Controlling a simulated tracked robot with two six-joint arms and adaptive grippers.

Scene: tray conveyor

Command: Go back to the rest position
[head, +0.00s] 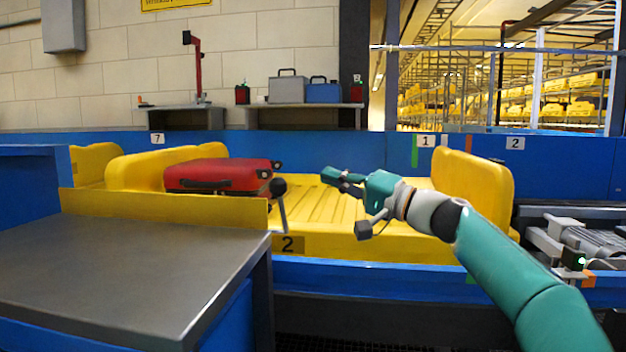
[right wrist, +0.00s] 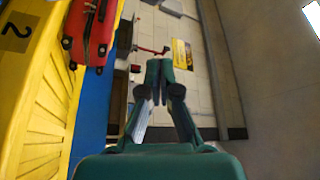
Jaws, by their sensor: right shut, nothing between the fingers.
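My right gripper (head: 343,178) reaches in from the right over the yellow tray (head: 300,245) marked 2. It is shut and empty, with its fingertips pointing left. In the right wrist view its fingers (right wrist: 160,72) are together with nothing between them. A red suitcase (head: 218,175) lies on the left part of the yellow tray, apart from the gripper; it also shows in the right wrist view (right wrist: 93,30). My left gripper is in neither view.
A grey metal table (head: 140,275) stands at the front left. A black-knobbed lever (head: 280,200) rises at the tray's front. A blue wall (head: 300,145) runs behind. Rollers (head: 590,240) lie at the right. Wall shelves (head: 305,106) hold cases.

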